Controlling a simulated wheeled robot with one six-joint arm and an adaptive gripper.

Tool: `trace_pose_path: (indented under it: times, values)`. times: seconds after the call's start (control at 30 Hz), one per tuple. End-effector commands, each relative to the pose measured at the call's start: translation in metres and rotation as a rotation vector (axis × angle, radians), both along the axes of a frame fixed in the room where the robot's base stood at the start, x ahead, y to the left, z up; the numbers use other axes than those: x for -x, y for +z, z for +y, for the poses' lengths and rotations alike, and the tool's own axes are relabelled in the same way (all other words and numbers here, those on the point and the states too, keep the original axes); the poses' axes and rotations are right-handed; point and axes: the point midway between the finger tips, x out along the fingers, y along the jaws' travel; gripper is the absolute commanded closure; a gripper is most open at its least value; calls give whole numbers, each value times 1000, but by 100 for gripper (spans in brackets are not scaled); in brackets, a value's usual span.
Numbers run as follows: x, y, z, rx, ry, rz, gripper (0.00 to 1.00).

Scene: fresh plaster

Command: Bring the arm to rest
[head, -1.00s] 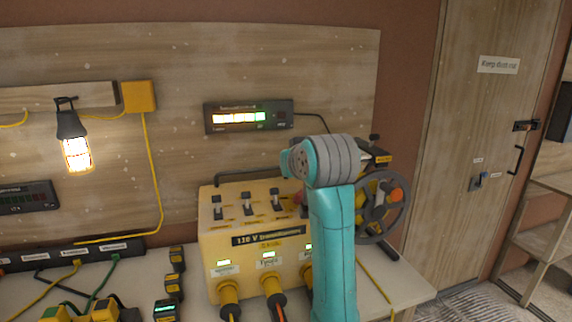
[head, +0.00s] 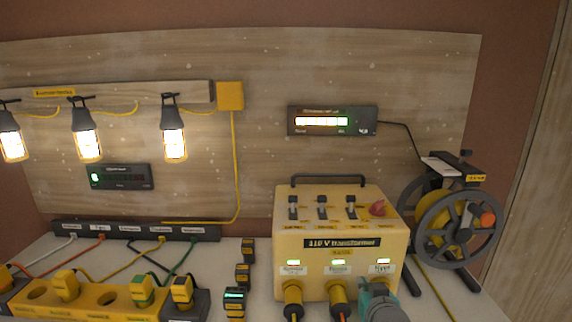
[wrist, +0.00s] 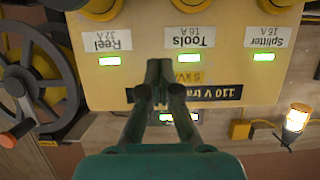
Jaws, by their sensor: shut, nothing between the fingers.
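My gripper (wrist: 160,68) shows in the wrist view with its dark fingers together and nothing between them. It is in front of the yellow 110 V transformer (wrist: 200,82), which appears upside down there; I cannot tell the gap between them. In the head view, a teal part of my arm (head: 378,300) shows at the bottom edge, before the right end of the transformer (head: 340,258). It hides part of the transformer's lower right front. The fingers cannot be made out in the head view.
A cable reel (head: 448,225) stands right of the transformer. Yellow plugs (head: 338,295) stick out of its front. A yellow splitter (head: 110,298) with plugs is at lower left, with small dark-and-yellow blocks (head: 243,272) beside it. Lit lamps (head: 173,140) hang before the wooden board.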

Motion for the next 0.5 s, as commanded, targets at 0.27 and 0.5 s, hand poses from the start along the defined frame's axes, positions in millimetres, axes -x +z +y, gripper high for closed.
trace_pose_path:
  times: [0.27, 0.5]
  values:
    - [68, -86, 0, 0, 0, -2, 100]
    - [136, -138, 0, 0, 0, -13, 100]
